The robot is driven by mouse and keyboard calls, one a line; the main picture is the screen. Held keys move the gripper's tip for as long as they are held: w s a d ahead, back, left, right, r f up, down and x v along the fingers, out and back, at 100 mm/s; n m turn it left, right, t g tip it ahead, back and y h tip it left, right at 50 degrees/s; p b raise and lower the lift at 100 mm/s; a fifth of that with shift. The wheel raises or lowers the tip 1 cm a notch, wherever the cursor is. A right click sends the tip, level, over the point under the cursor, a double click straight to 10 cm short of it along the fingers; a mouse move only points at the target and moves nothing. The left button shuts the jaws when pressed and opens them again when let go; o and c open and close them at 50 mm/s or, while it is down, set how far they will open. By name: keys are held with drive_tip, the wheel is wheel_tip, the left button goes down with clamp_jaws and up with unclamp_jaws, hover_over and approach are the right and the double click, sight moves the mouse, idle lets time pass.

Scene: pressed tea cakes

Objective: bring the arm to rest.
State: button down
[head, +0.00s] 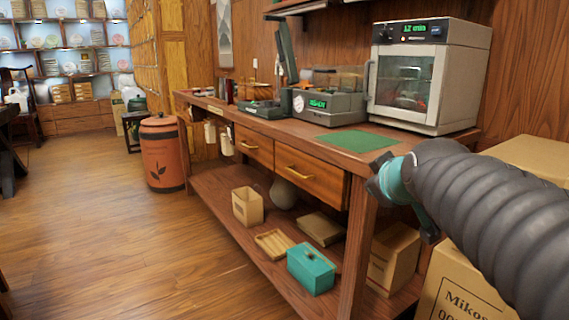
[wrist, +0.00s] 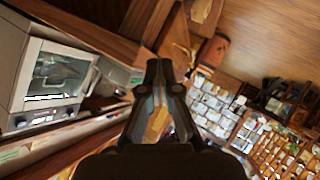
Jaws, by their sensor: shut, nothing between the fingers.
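My gripper (wrist: 164,78) shows in the wrist view as two dark fingers pointing up the picture from the bottom middle. It is shut and holds nothing. In the head view my arm comes in from the right with a ribbed dark grey sleeve and a teal part near its end. The arm's end is in front of the workbench's (head: 360,230) right front corner; I cannot make out the fingers there. In the wrist view the room appears steeply tilted.
A white oven (head: 455,72) reading "12 min", a green mat (head: 357,141) and a grey machine (head: 328,104) reading "READY" stand on the bench. A teal box (head: 311,268) sits on its lower shelf. Cardboard boxes (head: 462,285) stand at right. The floor (head: 130,245) at left is clear.

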drive_tip(key=s+a+f+m+g, duration=0.1)
drive_tip(key=s+f+m+g, duration=0.5)
drive_tip(key=s+f, duration=1.3)
drive_tip(key=shift+s+a+m+g, duration=0.15)
drive_tip(key=shift+s+m+g, duration=0.2)
drive_tip(key=shift+s, duration=0.65)
idle(5.1)
